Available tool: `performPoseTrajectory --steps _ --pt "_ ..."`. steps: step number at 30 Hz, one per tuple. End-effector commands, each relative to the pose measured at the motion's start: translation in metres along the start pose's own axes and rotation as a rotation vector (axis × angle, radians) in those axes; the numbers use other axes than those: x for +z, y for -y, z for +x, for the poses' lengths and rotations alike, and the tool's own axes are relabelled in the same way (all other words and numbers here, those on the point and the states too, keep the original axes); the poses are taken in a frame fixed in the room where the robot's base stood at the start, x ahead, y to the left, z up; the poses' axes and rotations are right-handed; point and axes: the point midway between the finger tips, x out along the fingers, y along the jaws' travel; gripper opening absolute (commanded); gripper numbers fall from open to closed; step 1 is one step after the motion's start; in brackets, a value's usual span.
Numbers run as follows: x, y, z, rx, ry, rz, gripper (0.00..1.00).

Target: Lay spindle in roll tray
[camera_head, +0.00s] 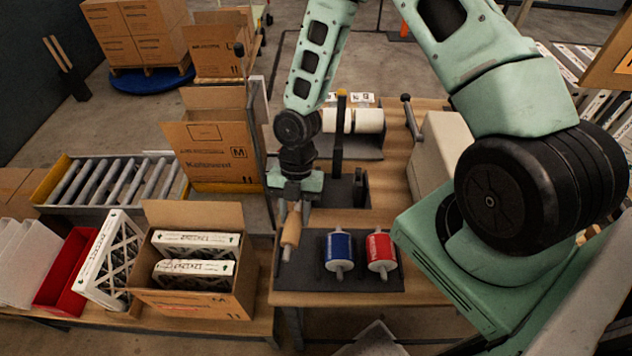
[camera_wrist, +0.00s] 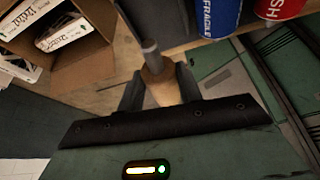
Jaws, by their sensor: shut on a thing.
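The spindle (camera_head: 291,230) is a tan wooden roller with grey ends. My gripper (camera_head: 294,208) is shut on it near its upper part, and it hangs tilted over the left edge of the roll tray. The spindle also shows between the fingers in the wrist view (camera_wrist: 158,82), its grey end pointing away. The roll tray (camera_head: 311,276) is a dark, flat tray at the front of the wooden bench. A blue roll (camera_head: 340,250) and a red roll (camera_head: 380,250) lie side by side on it. The tray's left part is bare. I cannot tell whether the spindle touches it.
An open carton of white filters (camera_head: 195,295) stands left of the tray, across a gap. A dark stand with an upright post (camera_head: 339,140) and white rolls (camera_head: 368,121) is behind. A beige machine with a crank (camera_head: 440,150) stands to the right.

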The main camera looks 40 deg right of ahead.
Motion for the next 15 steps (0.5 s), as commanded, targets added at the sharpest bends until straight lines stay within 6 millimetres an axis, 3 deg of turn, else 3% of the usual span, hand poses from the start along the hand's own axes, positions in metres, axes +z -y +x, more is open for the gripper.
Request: performPoseTrajectory --steps 15 --pt "0.0015 0.0013 -0.0030 0.002 -0.016 -0.032 0.05"
